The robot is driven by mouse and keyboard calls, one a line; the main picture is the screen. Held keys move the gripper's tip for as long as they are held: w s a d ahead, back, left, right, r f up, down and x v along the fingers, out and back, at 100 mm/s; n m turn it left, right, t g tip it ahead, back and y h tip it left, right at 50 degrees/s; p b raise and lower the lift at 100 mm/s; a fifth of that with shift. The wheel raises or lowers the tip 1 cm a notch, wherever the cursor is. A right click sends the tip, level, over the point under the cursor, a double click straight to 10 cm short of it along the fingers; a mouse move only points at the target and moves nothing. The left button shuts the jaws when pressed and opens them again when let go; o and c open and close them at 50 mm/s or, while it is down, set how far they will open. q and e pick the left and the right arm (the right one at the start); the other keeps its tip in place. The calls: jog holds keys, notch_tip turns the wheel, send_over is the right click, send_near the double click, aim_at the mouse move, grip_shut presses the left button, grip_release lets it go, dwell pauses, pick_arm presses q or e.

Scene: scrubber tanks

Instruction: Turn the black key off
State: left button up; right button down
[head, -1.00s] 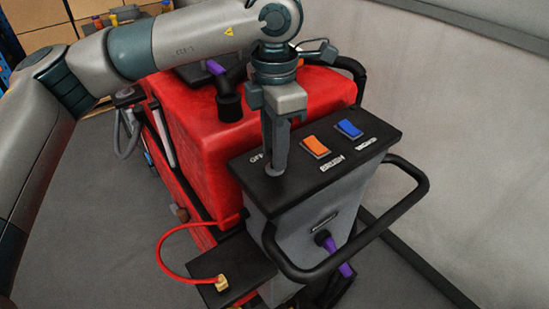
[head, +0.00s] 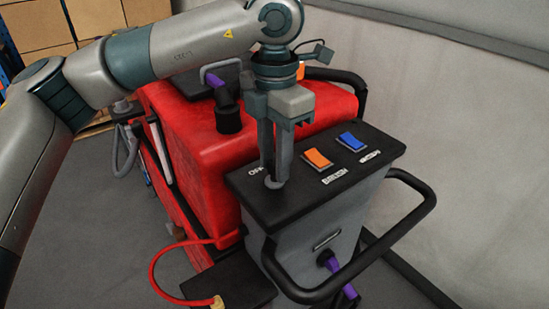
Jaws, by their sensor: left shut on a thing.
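The black key sits in a round grey key switch (head: 273,183) at the left end of the scrubber's black control panel (head: 310,188). My left gripper (head: 274,178) points straight down over this switch and is shut on the key. The fingers hide the key itself, so its exact angle does not show. A white label beside the switch is partly covered by the fingers. My right gripper is not in view.
An orange rocker switch (head: 317,159) and a blue one (head: 351,141) are to the right on the panel. A black handlebar (head: 425,212) curves around its front right. The red tank (head: 190,125) stands behind. A red cable (head: 165,255) loops at lower left.

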pick_arm(q)
jog(key=o, duration=1)
jog(key=shift+o, duration=0.2)
jog(key=shift+r, duration=0.15)
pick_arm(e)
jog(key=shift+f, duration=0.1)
pick_arm(q)
jog(key=shift+r, duration=0.55)
notch_tip(320, 180, up, 16)
jog(key=b, duration=0.2)
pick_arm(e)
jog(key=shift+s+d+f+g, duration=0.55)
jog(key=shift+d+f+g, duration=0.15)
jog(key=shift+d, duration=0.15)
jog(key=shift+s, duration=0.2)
